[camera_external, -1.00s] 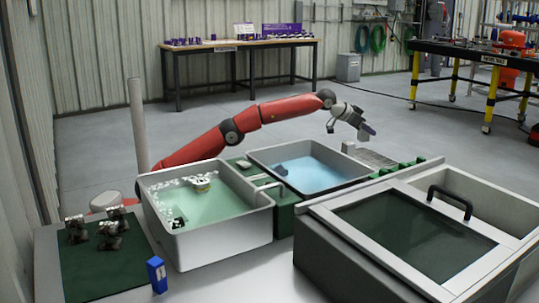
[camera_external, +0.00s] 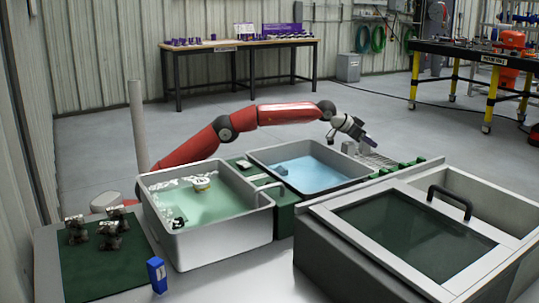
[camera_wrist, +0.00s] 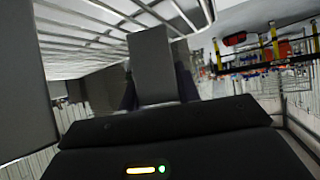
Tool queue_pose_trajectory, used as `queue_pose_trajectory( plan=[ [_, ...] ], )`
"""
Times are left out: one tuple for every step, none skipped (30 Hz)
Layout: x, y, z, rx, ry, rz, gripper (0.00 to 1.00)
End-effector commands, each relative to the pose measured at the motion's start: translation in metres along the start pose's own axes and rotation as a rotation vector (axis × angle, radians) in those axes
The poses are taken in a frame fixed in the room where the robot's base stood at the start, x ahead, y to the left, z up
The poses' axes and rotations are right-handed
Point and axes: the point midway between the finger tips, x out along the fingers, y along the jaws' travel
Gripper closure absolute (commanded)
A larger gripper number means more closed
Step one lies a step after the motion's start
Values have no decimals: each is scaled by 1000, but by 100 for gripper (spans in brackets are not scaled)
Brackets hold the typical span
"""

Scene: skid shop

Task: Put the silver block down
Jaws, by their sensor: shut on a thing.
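My gripper (camera_external: 366,139) is over the wire rack (camera_external: 378,158), to the right of the blue-water basin, with its dark fingers pointing down and right. In the wrist view a plain grey silver block (camera_wrist: 153,62) sits between the dark fingers (camera_wrist: 155,92), and the gripper is shut on it. In the external view the held block is too small to tell apart from the fingers. The rack's wires (camera_wrist: 85,38) show at the upper left of the wrist view. I cannot tell whether the block touches the rack.
A grey upright block (camera_external: 348,147) stands at the rack's left end. A blue-water basin (camera_external: 318,188) and a green-water basin (camera_external: 222,235) lie to the left. A large grey lidded tank (camera_external: 335,262) is in front. A blue box (camera_external: 157,274) stands near the front left.

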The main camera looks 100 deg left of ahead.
Motion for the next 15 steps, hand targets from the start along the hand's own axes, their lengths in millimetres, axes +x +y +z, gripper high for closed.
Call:
queue_pose_trajectory(
  plan=[
    [-1,0,-1,0,2,0,98],
    [0,0,-1,0,2,0,98],
    [0,0,0,0,1,0,98],
    [1,0,1,0,1,0,98],
    [1,0,2,0,1,0,98],
    [1,0,2,0,0,0,64],
    [1,0,2,0,0,0,60],
    [1,0,2,0,0,0,56],
    [1,0,2,0,0,0,50],
    [1,0,2,0,0,0,46],
    [1,0,2,0,0,0,46],
    [1,0,2,0,0,0,46],
    [1,0,2,0,0,0,46],
    [1,0,2,0,0,0,46],
    [1,0,2,0,0,0,46]
  ],
)
